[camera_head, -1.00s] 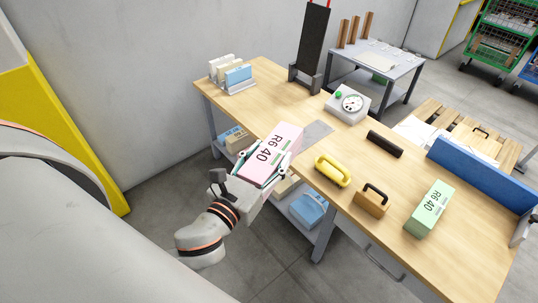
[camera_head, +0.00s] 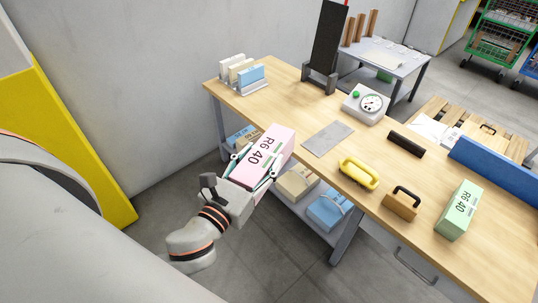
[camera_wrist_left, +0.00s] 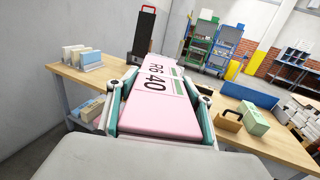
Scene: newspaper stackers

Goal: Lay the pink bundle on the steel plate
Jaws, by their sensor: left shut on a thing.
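The pink bundle (camera_head: 262,157), marked "R6 40", is gripped by my left gripper (camera_head: 254,168) at the near edge of the wooden table. In the left wrist view the bundle (camera_wrist_left: 150,110) lies between the two fingers of the left gripper (camera_wrist_left: 160,105). The steel plate (camera_head: 328,138) is a flat grey rectangle lying bare on the tabletop, to the right of the bundle and apart from it. My right gripper is in neither view.
On the table (camera_head: 290,112) are a yellow-handled tool (camera_head: 359,172), a brown handled block (camera_head: 402,204), a green bundle (camera_head: 460,210), a black bar (camera_head: 406,144), a dial gauge (camera_head: 367,103) and a rack (camera_head: 247,80). Blue bundles (camera_head: 329,208) sit on the shelf below.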

